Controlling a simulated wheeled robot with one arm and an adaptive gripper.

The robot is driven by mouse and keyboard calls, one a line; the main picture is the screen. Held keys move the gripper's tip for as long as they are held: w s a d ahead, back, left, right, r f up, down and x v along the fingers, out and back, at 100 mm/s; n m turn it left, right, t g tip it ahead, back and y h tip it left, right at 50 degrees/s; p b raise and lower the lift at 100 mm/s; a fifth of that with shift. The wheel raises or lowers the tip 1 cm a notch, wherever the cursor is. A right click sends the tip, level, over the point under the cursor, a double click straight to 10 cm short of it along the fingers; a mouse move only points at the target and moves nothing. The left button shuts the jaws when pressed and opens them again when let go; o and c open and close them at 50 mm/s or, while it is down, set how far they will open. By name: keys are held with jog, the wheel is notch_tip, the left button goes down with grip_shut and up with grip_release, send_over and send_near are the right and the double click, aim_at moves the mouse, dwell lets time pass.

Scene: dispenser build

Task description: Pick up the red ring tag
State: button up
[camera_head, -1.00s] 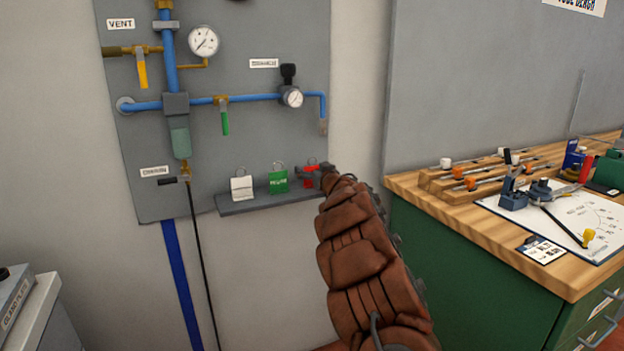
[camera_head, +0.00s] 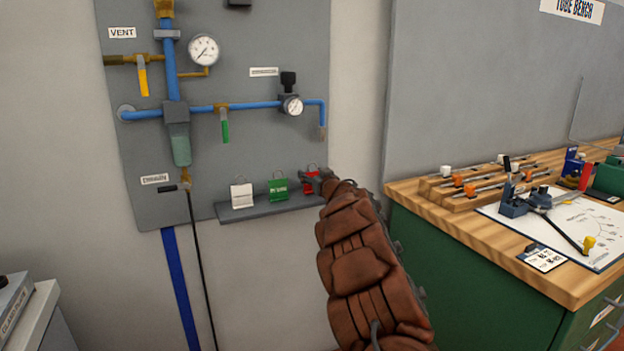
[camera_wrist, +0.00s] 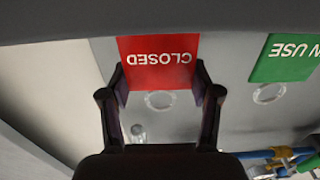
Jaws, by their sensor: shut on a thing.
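The red ring tag (camera_head: 310,184) stands at the right end of a small grey shelf on the wall panel, partly hidden by my gripper (camera_head: 318,176). In the wrist view the red tag (camera_wrist: 158,62) reads "CLOSED" upside down, and its ring shows as a pale loop below it. My gripper (camera_wrist: 160,92) has one finger on each side of the tag, with the fingertips at its side edges. It is shut on the tag. The tag's lower edge is at or very near the shelf; I cannot tell whether they touch.
A green tag (camera_head: 278,187) and a white tag (camera_head: 242,194) stand to the left on the same shelf (camera_head: 265,208). Blue pipes, valves and gauges (camera_head: 203,50) are above. A wooden-topped bench (camera_head: 480,225) with tools stands at the right.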

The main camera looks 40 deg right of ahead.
notch_tip(320, 180, up, 3)
jog(key=shift+r+p, duration=0.1)
jog(key=shift+p, duration=0.25)
jog(key=shift+s+a, duration=0.45)
jog(key=shift+a, duration=0.4)
jog(key=s+a+r+b, duration=0.1)
jog(key=s+a, duration=0.5)
jog(key=a, duration=0.6)
jog(key=shift+s+a+r, duration=0.15)
jog(key=shift+s+a, duration=0.05)
jog(key=shift+s, duration=0.15)
